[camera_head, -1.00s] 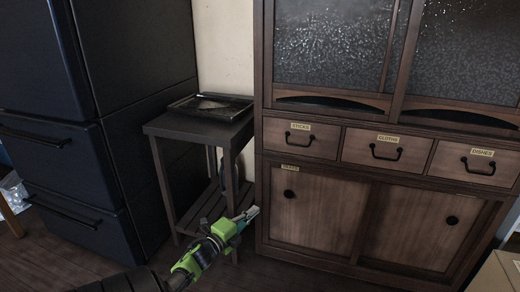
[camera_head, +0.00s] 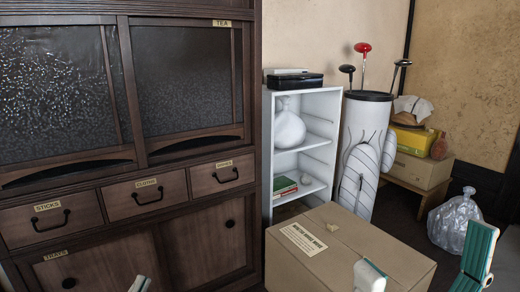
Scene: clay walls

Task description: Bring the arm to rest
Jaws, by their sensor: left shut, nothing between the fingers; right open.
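Only the pale tip of my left gripper (camera_head: 140,285) shows at the bottom edge, in front of the dark cabinet. It is shut with nothing visible in it, and its arm is out of frame. My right gripper (camera_head: 424,266) shows at the lower right as two separated fingers, one pale and one teal with ribs. It is open and empty, with one finger overlapping the front of the cardboard box (camera_head: 290,262) in the picture. The rest of the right arm is out of view.
The dark wooden cabinet (camera_head: 158,165) with labelled drawers fills the left. A white shelf (camera_head: 300,92) and a golf bag (camera_head: 366,130) stand behind the cardboard box. A clear plastic bag (camera_head: 455,222) lies on the floor at right, near stacked boxes (camera_head: 422,172).

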